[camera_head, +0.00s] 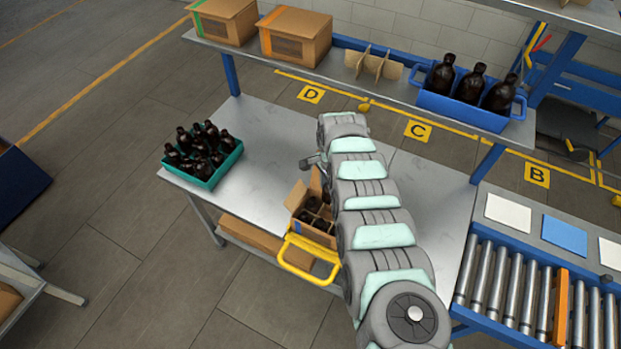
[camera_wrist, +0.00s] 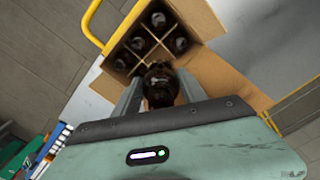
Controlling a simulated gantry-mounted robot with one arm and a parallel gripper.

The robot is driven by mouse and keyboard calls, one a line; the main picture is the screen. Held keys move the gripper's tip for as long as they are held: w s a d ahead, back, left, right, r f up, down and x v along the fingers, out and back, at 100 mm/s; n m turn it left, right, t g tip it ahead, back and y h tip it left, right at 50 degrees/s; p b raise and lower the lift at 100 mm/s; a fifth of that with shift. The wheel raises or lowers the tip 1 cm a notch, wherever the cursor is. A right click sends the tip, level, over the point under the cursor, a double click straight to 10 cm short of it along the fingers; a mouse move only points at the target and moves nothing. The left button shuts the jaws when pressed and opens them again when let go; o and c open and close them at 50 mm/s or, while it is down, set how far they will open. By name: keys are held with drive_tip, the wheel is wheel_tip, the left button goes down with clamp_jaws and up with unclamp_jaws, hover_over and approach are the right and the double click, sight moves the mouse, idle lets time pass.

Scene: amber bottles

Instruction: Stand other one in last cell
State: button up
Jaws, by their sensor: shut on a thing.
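A divided cardboard box (camera_head: 294,203) with open flaps stands on the steel table, and dark bottles stand in several of its cells. In the wrist view the box (camera_wrist: 203,14) shows bottles (camera_wrist: 180,44) upright in cells, seen from above. My gripper (camera_wrist: 159,80) is shut on a dark amber bottle (camera_wrist: 161,90), its fingers on either side. The held bottle is over the near corner of the box. It covers the cell beneath, so I cannot tell how deep it sits. In the head view my arm hides part of the box and the held bottle.
A teal crate (camera_head: 236,160) full of dark bottles stands at the table's left. A yellow handle (camera_head: 300,268) is at the front edge by the box. A shelf above holds cartons (camera_head: 296,35) and a blue bin (camera_head: 456,108) with bottles. A roller conveyor (camera_head: 500,288) is at right.

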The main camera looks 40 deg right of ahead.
drive_tip(key=shift+f+b, duration=1.95)
drive_tip(key=shift+b, duration=0.3)
drive_tip(key=shift+f+b, duration=2.35)
drive_tip(key=shift+f, duration=0.95)
drive_tip(key=shift+f+b, duration=0.45)
drive_tip(key=o, duration=1.5)
drive_tip(key=shift+s, duration=0.1)
wheel_tip(320, 180, up, 6)
drive_tip(key=p, duration=0.3)
drive_tip(key=shift+f, duration=0.1)
drive_tip(key=shift+s+r+b, duration=0.1)
drive_tip(key=shift+r+b, duration=0.2)
drive_tip(key=shift+r, duration=2.2)
